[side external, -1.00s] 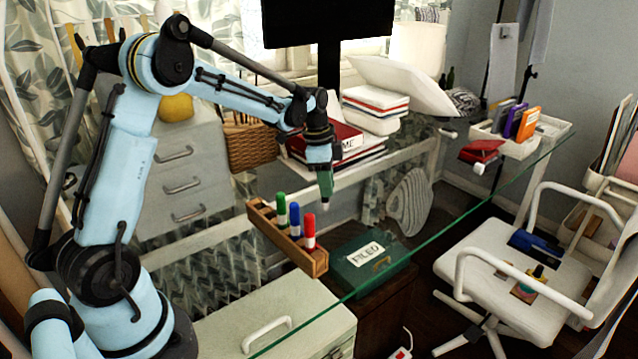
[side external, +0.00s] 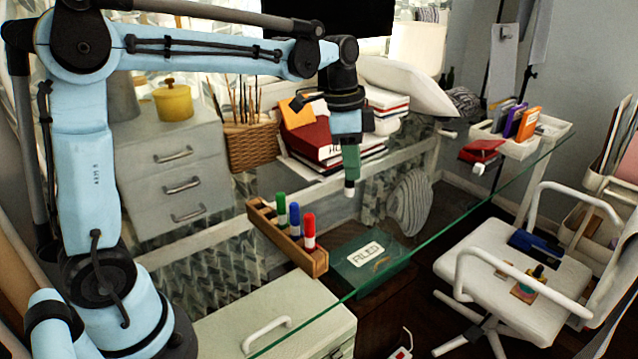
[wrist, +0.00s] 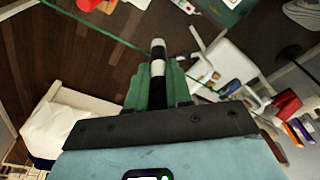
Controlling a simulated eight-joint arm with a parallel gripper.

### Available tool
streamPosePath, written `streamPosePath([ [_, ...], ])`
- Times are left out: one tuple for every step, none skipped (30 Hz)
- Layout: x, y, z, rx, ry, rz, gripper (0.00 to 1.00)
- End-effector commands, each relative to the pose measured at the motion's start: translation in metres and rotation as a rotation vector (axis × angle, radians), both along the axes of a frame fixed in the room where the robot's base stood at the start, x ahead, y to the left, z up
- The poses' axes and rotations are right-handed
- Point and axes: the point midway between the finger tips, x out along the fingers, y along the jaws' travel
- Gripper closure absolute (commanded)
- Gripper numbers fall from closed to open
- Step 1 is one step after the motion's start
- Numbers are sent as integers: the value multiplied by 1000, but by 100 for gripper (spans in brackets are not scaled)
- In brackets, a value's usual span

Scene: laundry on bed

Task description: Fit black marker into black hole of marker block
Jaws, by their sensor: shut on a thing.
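The black marker (wrist: 157,52), with a white band, is held between the green fingers of my gripper (wrist: 157,92) in the wrist view. In the side view, my gripper (side external: 350,174) points down and the marker's end (side external: 349,189) sticks out below it. The wooden marker block (side external: 292,250) lies on the glass desk, left of and below my gripper. A green marker (side external: 281,208), a blue marker (side external: 295,219) and a red marker (side external: 309,231) stand upright in it. The marker is in the air, apart from the block. I cannot make out the black hole.
A dark green box labelled FILED (side external: 372,262) is to the right of the block. Red books (side external: 325,145) and a wicker basket (side external: 252,146) stand behind. A white chair (side external: 520,285) is at the right. The air around the marker looks clear.

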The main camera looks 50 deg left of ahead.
Motion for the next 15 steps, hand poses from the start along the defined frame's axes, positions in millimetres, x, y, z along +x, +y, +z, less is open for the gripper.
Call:
streamPosePath([
  [0,0,8,0,0,0,100],
  [0,0,12,0,0,0,100],
  [0,0,17,0,0,0,100],
  [0,0,21,0,0,0,100],
  [0,0,25,0,0,0,100],
  [0,0,30,0,0,0,100],
  [-3,6,31,1,1,6,100],
  [-6,13,30,0,1,11,100],
  [-11,21,30,0,1,14,100],
  [-14,27,30,0,1,18,100],
  [-18,33,30,1,2,19,100],
  [-23,41,31,0,3,24,100],
  [-27,48,31,1,2,26,100],
  [-31,54,31,0,2,30,100],
  [-37,63,31,1,2,34,100],
])
